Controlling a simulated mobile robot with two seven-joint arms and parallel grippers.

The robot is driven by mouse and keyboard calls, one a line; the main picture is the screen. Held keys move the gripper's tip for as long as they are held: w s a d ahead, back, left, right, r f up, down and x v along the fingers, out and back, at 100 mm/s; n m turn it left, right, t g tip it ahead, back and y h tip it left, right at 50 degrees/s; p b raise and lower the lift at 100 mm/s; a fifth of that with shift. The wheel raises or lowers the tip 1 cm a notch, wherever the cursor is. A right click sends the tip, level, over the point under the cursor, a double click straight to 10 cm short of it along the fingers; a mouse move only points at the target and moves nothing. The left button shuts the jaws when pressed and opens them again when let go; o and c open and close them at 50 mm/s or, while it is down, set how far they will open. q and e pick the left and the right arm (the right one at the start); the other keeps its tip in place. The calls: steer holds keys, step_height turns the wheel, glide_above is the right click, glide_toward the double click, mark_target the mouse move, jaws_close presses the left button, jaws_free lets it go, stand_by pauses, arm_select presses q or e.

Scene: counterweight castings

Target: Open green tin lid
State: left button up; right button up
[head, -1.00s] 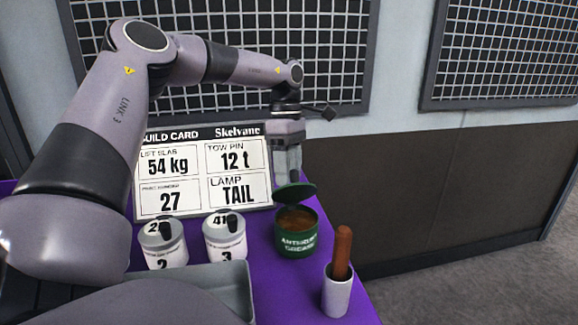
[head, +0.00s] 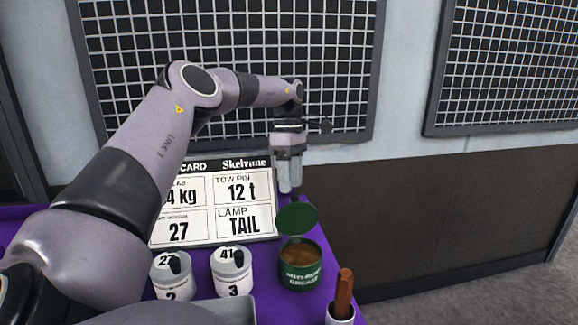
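The green tin (head: 302,268) stands on the purple table, with brown grease showing in its open mouth. Its green lid (head: 297,219) is tilted up steeply at the tin's back rim, its round face toward me. My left gripper (head: 289,188) points down just above and behind the lid's upper edge. A small dark part lies between the fingertips and the lid; I cannot tell whether they touch or how far apart the fingers are. My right gripper is not in view.
Two white numbered pots (head: 172,274) (head: 232,271) stand left of the tin. A white cup (head: 340,317) with a brown handle (head: 344,292) stands in front right. A build card (head: 222,200) stands behind, before a mesh wall panel (head: 350,60). A grey tray edge (head: 222,312) is at the bottom.

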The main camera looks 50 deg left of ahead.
arm_select(q)
steer(key=shift+w+a+r+p, duration=0.25)
steer(key=shift+a+r+p, duration=0.15)
steer(key=shift+a, duration=0.2)
steer(key=shift+r, duration=0.15)
